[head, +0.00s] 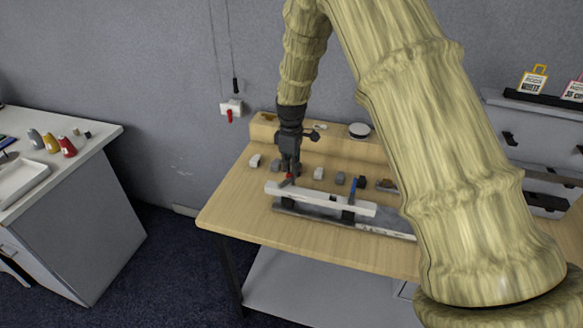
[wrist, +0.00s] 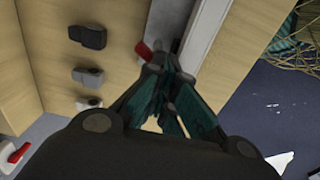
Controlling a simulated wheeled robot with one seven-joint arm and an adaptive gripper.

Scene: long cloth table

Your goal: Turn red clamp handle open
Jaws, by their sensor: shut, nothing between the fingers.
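The red clamp handle (wrist: 143,48) shows in the wrist view just beyond my fingertips, at the left edge of a pale bar. In the head view only a small red bit (head: 289,176) shows below my gripper. My gripper (head: 288,174) points down over the left end of the white bar (head: 330,200) on the wooden table. In the wrist view my gripper (wrist: 168,65) has its fingertips together and empty, close to the handle. Whether they touch it I cannot tell.
Several small grey and white blocks (head: 340,178) stand behind the bar on the table (head: 235,205). A blue-handled clamp (head: 352,187) is farther right on the bar. A red-and-white wall switch (head: 231,108) hangs behind. A white counter (head: 95,150) stands left, with floor between.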

